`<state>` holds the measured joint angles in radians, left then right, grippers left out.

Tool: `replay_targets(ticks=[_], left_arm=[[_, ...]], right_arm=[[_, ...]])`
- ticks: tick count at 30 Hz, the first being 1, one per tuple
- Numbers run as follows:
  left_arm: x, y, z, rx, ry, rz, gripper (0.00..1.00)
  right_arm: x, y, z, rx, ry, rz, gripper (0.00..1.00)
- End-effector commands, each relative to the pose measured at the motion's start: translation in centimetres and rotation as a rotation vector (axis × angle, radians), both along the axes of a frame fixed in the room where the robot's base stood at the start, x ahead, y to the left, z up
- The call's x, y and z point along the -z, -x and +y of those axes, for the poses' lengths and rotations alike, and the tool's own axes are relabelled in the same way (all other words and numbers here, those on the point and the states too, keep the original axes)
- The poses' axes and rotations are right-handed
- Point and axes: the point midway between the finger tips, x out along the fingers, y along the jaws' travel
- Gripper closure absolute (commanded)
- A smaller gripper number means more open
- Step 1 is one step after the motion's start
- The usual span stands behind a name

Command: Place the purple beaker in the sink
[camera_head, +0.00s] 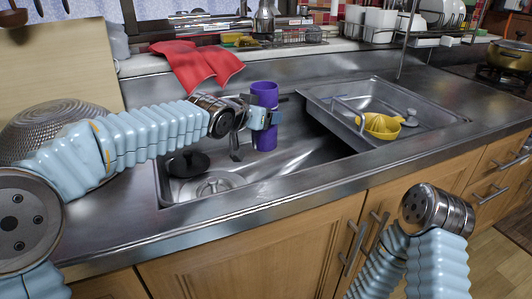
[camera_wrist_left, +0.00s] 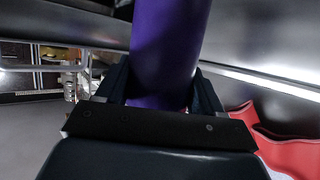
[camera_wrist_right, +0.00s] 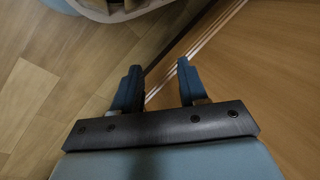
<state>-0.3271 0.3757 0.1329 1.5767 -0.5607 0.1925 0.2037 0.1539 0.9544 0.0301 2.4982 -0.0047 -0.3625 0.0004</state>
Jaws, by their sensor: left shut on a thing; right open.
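The purple beaker (camera_head: 265,97) is upright over the left basin of the sink (camera_head: 225,202) in the head view. My left gripper (camera_head: 268,118) is shut on the beaker around its middle. The beaker (camera_wrist_left: 168,50) also fills the middle of the left wrist view, between the two fingers. I cannot tell whether its base touches the basin floor. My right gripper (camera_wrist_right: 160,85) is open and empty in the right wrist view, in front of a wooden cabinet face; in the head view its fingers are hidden.
A black round thing (camera_head: 187,163) lies in the left basin. A steel tray (camera_head: 362,100) covers the right part, with a yellow colander (camera_head: 383,126) in it. A board (camera_head: 62,65) stands at left.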

Motion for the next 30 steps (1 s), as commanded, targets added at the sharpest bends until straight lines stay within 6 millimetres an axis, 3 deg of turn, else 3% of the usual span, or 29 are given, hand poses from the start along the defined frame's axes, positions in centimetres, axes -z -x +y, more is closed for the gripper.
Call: replay_targets(ticks=[3, 13, 26, 27, 30], left_arm=[[2.6, 0.1, -0.1, 0.003, -0.001, 0.0, 0.7], [7.0, 0.1, -0.2, 0.004, -0.001, -0.001, 0.7], [7.8, 0.0, -0.1, 0.002, 0.001, -0.002, 0.7], [7.9, 0.0, -0.1, 0.001, 0.0, 0.0, 0.31], [7.7, 0.0, -0.1, 0.001, 0.0, 0.0, 0.16]], right_arm=[[0.7, 0.0, 0.0, 0.001, 0.001, 0.0, 0.57], [1.7, 0.0, -0.1, 0.004, 0.002, 0.0, 0.57], [2.1, -0.1, -0.2, 0.005, 0.003, -0.001, 0.57], [2.1, -0.1, -0.2, 0.006, 0.004, -0.001, 0.57], [2.0, -0.1, -0.2, 0.006, 0.004, -0.001, 0.57]])
